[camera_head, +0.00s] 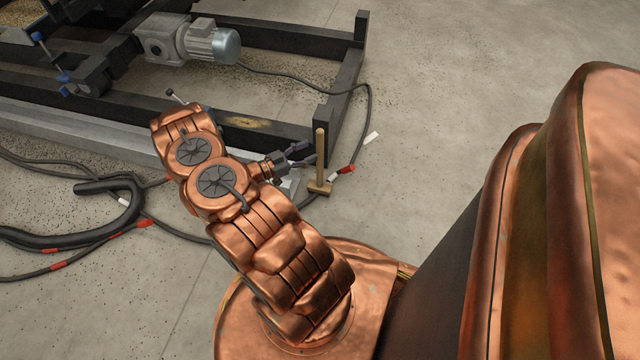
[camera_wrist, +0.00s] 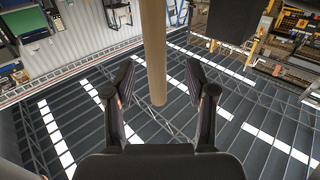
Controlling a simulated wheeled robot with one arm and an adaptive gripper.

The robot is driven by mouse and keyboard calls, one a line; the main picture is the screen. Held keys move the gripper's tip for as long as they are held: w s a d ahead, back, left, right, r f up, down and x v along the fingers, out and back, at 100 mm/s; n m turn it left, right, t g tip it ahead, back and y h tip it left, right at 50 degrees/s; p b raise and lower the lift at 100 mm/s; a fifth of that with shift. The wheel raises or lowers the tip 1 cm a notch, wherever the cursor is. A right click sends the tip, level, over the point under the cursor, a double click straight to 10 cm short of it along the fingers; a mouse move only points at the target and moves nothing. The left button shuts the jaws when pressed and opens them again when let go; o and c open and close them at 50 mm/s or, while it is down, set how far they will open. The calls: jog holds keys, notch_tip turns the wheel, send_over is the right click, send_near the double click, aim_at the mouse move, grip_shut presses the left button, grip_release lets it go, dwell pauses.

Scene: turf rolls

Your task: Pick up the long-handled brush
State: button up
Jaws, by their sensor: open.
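The long-handled brush (camera_head: 320,158) stands upright on the floor in the head view, its pale wooden handle up and its small block-like head at the bottom. My gripper (camera_head: 304,153) is just left of the handle, at about the middle of its length. In the wrist view the handle (camera_wrist: 154,45) runs down from the top edge, and its round end shows between the two spread fingers. My gripper (camera_wrist: 158,78) is open there, with visible gaps on both sides of the handle. I cannot tell how deep the handle sits between the fingers.
A dark steel frame (camera_head: 345,95) with a grey geared motor (camera_head: 190,40) stands behind the brush, its corner post close to the handle. Black cables with red bands (camera_head: 348,169) lie on the floor nearby. A thick black hose (camera_head: 110,235) lies at left. The concrete at upper right is clear.

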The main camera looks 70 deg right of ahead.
aim_at(317, 151)
jog(key=shift+s+d+f+b, duration=0.25)
jog(key=shift+s+d+b, duration=0.25)
jog(key=shift+s, duration=0.1)
jog(key=shift+s+d+f+b, duration=0.2)
jog(key=shift+s+d+b, duration=0.15)
jog(key=shift+s+d, duration=0.2)
jog(key=shift+x, duration=0.95)
jog(key=shift+r, duration=0.15)
grip_shut()
